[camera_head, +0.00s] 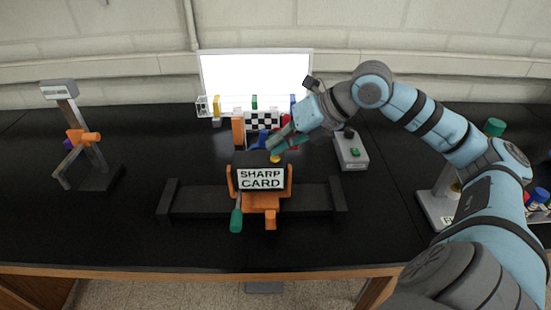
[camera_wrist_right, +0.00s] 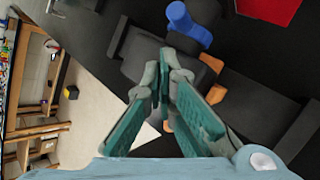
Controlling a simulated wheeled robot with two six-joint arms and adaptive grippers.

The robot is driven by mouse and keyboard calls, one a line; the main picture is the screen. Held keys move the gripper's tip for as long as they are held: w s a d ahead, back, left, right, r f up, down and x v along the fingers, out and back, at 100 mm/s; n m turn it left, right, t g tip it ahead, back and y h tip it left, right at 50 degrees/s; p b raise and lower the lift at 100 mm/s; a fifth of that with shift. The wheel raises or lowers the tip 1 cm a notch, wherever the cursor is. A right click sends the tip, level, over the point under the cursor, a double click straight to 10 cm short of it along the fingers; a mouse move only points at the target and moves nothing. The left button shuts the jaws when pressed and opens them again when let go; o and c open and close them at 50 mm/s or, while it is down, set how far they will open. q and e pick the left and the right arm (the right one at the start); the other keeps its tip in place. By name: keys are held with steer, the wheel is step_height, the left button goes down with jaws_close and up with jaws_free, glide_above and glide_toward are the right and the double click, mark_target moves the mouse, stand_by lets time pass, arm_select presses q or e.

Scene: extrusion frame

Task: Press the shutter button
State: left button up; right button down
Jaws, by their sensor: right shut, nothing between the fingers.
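A dark camera body (camera_head: 245,158) with a white "SHARP CARD" screen (camera_head: 261,179) sits in an orange holder on a black rail at the middle of the table. A yellow button (camera_head: 275,158) shows on its top, right of centre. My right gripper (camera_head: 276,149) is shut and empty, its teal fingertips just above and behind the button; I cannot tell if they touch it. In the right wrist view my closed fingers (camera_wrist_right: 167,62) point at the dark camera body (camera_wrist_right: 143,48), and they hide the button. My left gripper is not in view.
The black rail (camera_head: 195,198) has raised ends. A green-handled lever (camera_head: 236,220) hangs in front. Behind stand a checkered card (camera_head: 262,119) and a bright white panel (camera_head: 255,75). A grey box with a green button (camera_head: 352,150) is right; a lamp-like stand (camera_head: 92,160) is left.

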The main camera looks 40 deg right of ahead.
steer(key=shift+f+b, duration=0.4)
steer(key=shift+b, duration=0.15)
stand_by(0.6)
steer(key=shift+w+a+r+p, duration=0.1)
steer(key=shift+w+r+p, duration=0.05)
steer(key=shift+r+p, duration=0.6)
steer(key=shift+w+a+r, duration=0.1)
steer(key=shift+r, duration=0.35)
step_height(320, 180, up, 7)
steer(key=w+t+p, duration=0.1)
steer(key=p, duration=0.3)
steer(key=shift+d+r, duration=0.15)
steer(key=shift+d, duration=0.2)
